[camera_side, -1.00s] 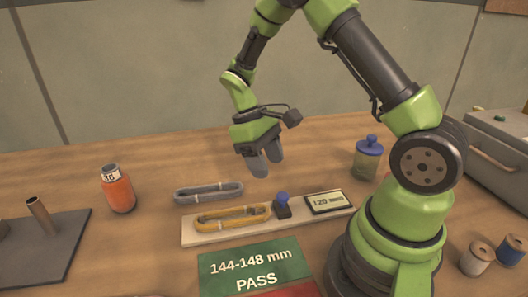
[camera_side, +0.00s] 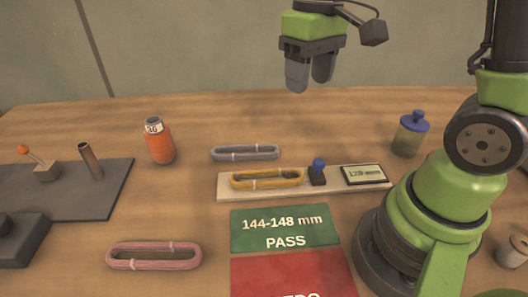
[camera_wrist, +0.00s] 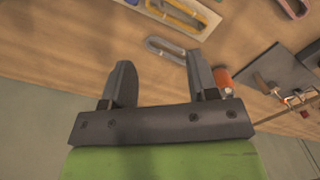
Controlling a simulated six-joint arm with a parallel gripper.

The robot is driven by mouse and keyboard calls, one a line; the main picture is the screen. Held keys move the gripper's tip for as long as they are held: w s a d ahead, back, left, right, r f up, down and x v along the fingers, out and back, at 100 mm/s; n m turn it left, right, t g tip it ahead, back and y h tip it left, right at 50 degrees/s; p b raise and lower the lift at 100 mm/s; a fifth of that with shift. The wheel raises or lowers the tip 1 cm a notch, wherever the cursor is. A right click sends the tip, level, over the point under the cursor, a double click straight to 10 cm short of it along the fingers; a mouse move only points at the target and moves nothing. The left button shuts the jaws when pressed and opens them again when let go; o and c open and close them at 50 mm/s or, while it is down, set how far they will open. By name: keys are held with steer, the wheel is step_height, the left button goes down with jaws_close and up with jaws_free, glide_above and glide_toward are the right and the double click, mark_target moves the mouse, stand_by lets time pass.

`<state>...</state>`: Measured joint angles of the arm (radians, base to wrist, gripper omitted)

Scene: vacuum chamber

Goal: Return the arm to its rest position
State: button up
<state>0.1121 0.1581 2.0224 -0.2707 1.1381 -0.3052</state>
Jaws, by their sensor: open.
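My gripper (camera_side: 310,84) is open and empty, held high above the back of the wooden table with its fingers pointing down. In the wrist view my gripper (camera_wrist: 159,62) shows two dark fingers spread apart with nothing between them. A grey loop (camera_side: 246,153) lies on the table below, and it also shows beyond the fingers in the wrist view (camera_wrist: 168,50). A yellow loop (camera_side: 268,179) lies on a pale gauge board (camera_side: 226,190) with a blue-knobbed slider (camera_side: 318,170) and a display (camera_side: 363,174). The display's digits are blurred.
A pink loop (camera_side: 155,256) lies front left. A green PASS card (camera_side: 285,228) and a red card (camera_side: 290,272) lie in front of the board. An orange bottle (camera_side: 159,143), a blue-lidded jar (camera_side: 410,134) and a dark plate (camera_side: 100,200) with a metal tube stand around. Air around my gripper is clear.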

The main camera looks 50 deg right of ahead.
steer(key=s+a+r+m+t+y, duration=0.1)
steer(key=s+a+r+t, duration=0.4)
steer(key=s, duration=0.5)
steer(key=shift+r+m+t+y, duration=0.3)
steer(key=shift+r+m+t, duration=0.4)
steer(key=shift+r+t, duration=0.4)
